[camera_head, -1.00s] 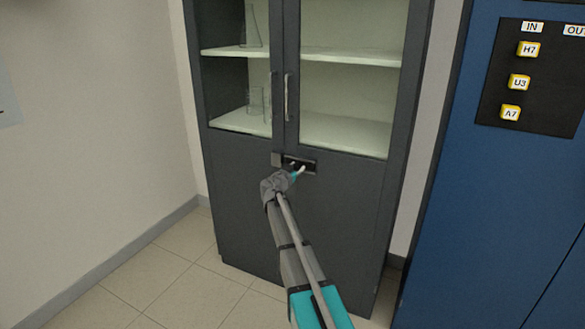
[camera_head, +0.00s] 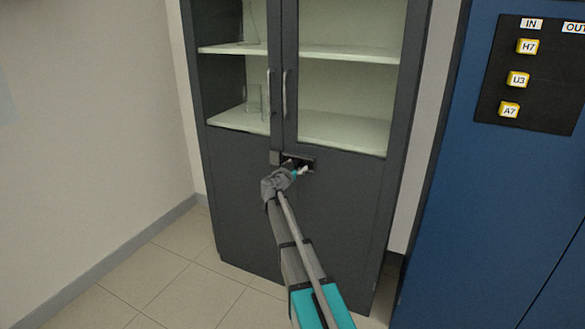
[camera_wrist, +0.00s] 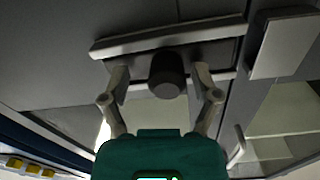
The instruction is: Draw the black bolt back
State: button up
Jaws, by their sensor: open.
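The black bolt shows in the wrist view as a dark round knob (camera_wrist: 167,75) on a long grey mount (camera_wrist: 165,37). In the head view the dark bolt mount (camera_head: 310,163) sits on the grey cabinet's front, just below the glass doors. My gripper (camera_head: 300,170) is at this mount and hides part of it. In the wrist view my gripper (camera_wrist: 162,78) is open, with one finger on each side of the knob and a gap visible on both sides. I cannot tell how far the bolt is thrown.
A grey block (camera_wrist: 285,45) stands beside the mount, and it also shows in the head view (camera_head: 275,157). Two upright door handles (camera_head: 286,94) are above. A blue cabinet (camera_head: 470,200) with a labelled black panel (camera_head: 540,95) stands to the right. Floor is clear at left.

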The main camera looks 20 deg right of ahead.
jog(key=shift+s+a, duration=0.1)
jog(key=v, duration=1.1)
jog(key=shift+s+a, duration=0.25)
jog(key=shift+a, duration=0.05)
